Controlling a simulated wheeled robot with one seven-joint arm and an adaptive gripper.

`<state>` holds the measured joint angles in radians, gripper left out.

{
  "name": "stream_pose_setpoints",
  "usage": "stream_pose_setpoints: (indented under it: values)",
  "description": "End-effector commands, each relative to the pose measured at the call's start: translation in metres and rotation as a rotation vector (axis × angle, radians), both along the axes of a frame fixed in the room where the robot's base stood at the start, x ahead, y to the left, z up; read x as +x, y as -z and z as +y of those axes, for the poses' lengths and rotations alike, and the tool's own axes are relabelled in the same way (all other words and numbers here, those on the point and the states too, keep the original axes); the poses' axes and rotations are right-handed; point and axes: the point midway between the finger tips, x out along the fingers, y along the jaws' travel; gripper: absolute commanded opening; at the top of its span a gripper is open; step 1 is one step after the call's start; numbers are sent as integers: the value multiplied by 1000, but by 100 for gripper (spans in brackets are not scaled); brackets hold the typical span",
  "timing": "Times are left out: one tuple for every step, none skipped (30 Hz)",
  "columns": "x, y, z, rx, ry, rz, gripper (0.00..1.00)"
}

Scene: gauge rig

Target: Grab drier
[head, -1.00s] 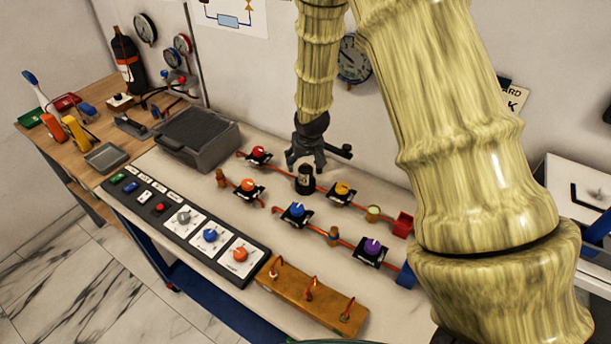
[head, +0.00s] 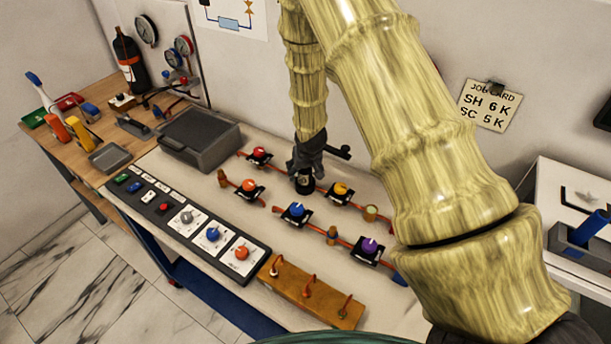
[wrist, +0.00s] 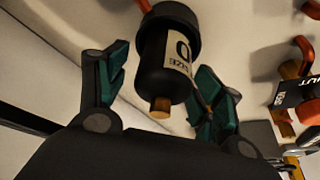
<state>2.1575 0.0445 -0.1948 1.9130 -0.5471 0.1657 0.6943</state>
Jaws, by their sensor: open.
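The drier is a black cylinder (wrist: 178,58) with a pale label and a copper-coloured stub at its end. In the wrist view it lies between the two green-padded fingers of my gripper (wrist: 160,85), which are open with a visible gap on the left side. Contact on the right side is hard to tell. In the head view my gripper (head: 306,166) is right over the drier (head: 305,185), whose upper part it hides.
Valves with red, orange, yellow, blue and purple knobs on copper pipes surround the drier, the orange valve (head: 248,188) to its left and the yellow valve (head: 341,193) to its right. A grey case (head: 200,138), a control panel (head: 188,218) and a wooden hook board (head: 312,293) stand nearby.

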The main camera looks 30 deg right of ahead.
Motion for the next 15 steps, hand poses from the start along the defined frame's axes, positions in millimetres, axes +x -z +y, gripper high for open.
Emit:
stream_pose_setpoints:
  values:
    - [0,1,0,0,0,1,67]
    - [0,2,0,0,0,1,67]
    - [1,2,0,0,0,0,67]
    - [1,2,0,0,0,0,67]
    - [1,2,0,0,0,0,67]
    - [1,3,0,0,0,0,67]
    - [1,3,0,0,0,0,67]
    - [1,2,0,0,0,0,67]
    - [1,2,0,0,0,0,67]
    - [1,2,0,0,0,0,64]
    - [1,2,0,0,0,0,58]
    - [1,2,0,0,0,0,51]
    - [1,2,-1,0,0,0,45]
    - [1,2,-1,0,0,0,40]
    - [1,2,-1,0,0,0,33]
